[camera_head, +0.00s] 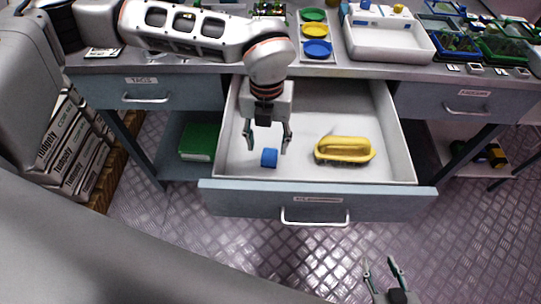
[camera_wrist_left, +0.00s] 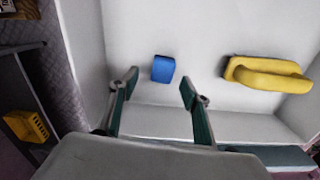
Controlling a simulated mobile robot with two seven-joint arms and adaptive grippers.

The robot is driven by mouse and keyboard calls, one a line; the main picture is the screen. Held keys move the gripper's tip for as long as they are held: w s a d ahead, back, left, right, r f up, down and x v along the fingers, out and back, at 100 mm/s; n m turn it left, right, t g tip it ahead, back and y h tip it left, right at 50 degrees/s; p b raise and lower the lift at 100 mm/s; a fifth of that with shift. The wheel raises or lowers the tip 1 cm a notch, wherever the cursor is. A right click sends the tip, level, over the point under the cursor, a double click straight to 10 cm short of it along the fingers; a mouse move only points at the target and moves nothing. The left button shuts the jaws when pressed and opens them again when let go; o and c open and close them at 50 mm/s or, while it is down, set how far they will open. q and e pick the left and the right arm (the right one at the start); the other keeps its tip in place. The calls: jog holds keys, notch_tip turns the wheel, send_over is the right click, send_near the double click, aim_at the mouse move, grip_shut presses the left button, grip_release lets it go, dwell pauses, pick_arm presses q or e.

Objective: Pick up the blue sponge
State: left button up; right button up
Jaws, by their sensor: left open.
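A small blue sponge (camera_head: 269,158) lies on the floor of the open white drawer (camera_head: 300,105), left of its middle and near its front. My left gripper (camera_head: 267,147) points down into the drawer just above the sponge, with its fingers apart and nothing between them. In the left wrist view the sponge (camera_wrist_left: 163,69) appears beyond and between the open fingertips of the left gripper (camera_wrist_left: 159,87), apart from both. My right gripper (camera_head: 384,268) is low in the head view, in front of the drawer, with its fingers apart and empty.
A yellow brush (camera_head: 345,149) with a handle lies in the drawer to the right of the sponge; it also shows in the left wrist view (camera_wrist_left: 266,74). The drawer walls surround both. Colored dishes (camera_head: 316,30) and a white tray (camera_head: 388,38) stand on the counter behind.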

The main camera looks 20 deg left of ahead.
aim_at(269, 154)
pick_arm(q)
jog(key=f+b, duration=0.1)
jog(key=f, duration=0.3)
jog(key=shift+d+f, duration=0.2)
jog(key=shift+f, duration=0.4)
jog(key=shift+c, duration=0.3)
jog(key=c, duration=0.8)
jog(key=shift+r, duration=0.1)
